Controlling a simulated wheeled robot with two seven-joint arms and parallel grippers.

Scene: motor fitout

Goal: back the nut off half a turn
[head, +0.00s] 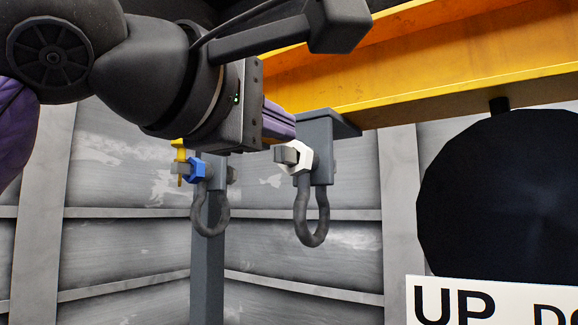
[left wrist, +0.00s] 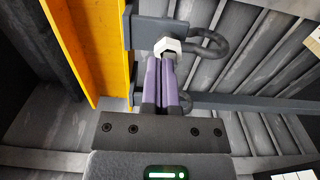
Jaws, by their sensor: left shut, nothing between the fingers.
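A white hex nut (head: 303,157) sits on the grey bolt of the right-hand shackle (head: 312,236), which hangs from a grey bracket (head: 318,150) under a yellow beam. My left gripper (head: 284,125) has purple fingers, shut and empty, just above and left of this nut in the head view. In the left wrist view the closed fingertips (left wrist: 166,62) lie just below the white nut (left wrist: 168,46); I cannot tell whether they touch it. A blue nut (head: 196,169) with a yellow pin (head: 180,157) sits on the left-hand shackle (head: 208,224). My right gripper is not in view.
The yellow beam (head: 430,68) runs above the brackets. A large dark round object (head: 500,195) and a white sign (head: 480,305) reading "UP" are at the right. Grey ribbed walls (head: 120,250) stand behind. The space below the shackles looks clear.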

